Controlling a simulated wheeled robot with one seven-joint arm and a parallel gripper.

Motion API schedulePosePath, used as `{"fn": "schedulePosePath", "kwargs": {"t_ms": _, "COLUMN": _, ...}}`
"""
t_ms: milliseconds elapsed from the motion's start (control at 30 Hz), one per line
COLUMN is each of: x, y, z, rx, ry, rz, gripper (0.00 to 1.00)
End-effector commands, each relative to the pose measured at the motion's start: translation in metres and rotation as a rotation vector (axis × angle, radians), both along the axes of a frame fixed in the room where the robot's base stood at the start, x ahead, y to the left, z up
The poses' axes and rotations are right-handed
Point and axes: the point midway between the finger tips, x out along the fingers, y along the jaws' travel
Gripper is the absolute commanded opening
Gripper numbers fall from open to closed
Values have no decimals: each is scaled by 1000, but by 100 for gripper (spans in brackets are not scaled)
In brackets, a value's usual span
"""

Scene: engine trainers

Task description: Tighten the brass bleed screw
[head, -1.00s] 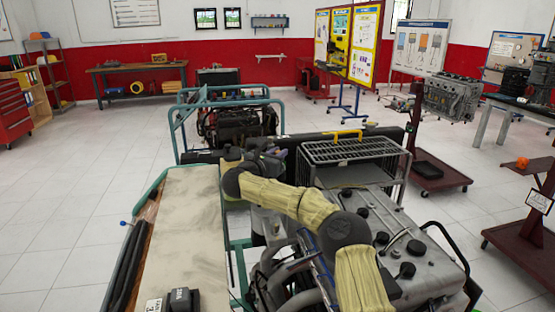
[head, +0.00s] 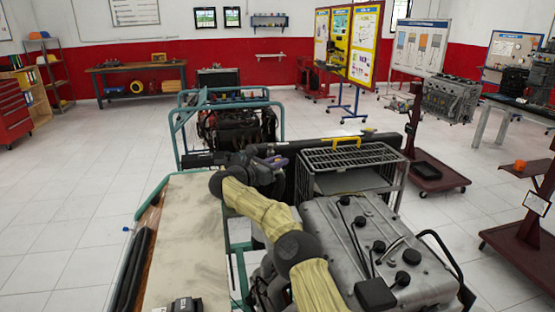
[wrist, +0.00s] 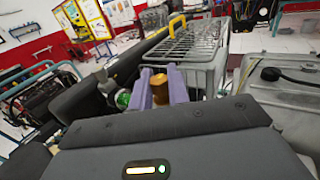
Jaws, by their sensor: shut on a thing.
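The brass bleed screw (wrist: 160,88) shows in the wrist view as a small brass-coloured cylinder between my two purple fingers. My gripper (wrist: 160,92) is shut on it, one finger on each side. Whether the screw is seated in anything is hidden behind the fingers and the grey gripper body. In the head view my gripper (head: 272,161) is beyond the bench top, left of the wire cage, with purple fingers toward the right. The screw cannot be made out there.
A wire cage (head: 352,158) with a yellow handle (head: 347,142) stands right of my gripper. A grey engine cover (head: 335,220) with black caps lies nearer. A pale bench top (head: 185,240) is at left. A round green part (wrist: 122,98) is left of the fingers.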

Motion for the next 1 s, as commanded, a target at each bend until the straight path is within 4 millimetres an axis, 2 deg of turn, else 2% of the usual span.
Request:
{"fn": "schedulePosePath", "kwargs": {"t_ms": 33, "x": 0, "y": 1, "z": 5, "rx": 0, "ry": -4, "rz": -7, "gripper": 0}}
{"fn": "schedulePosePath", "kwargs": {"t_ms": 1000, "x": 1, "y": 0, "z": 5, "rx": -4, "ry": -8, "rz": -68, "gripper": 0}}
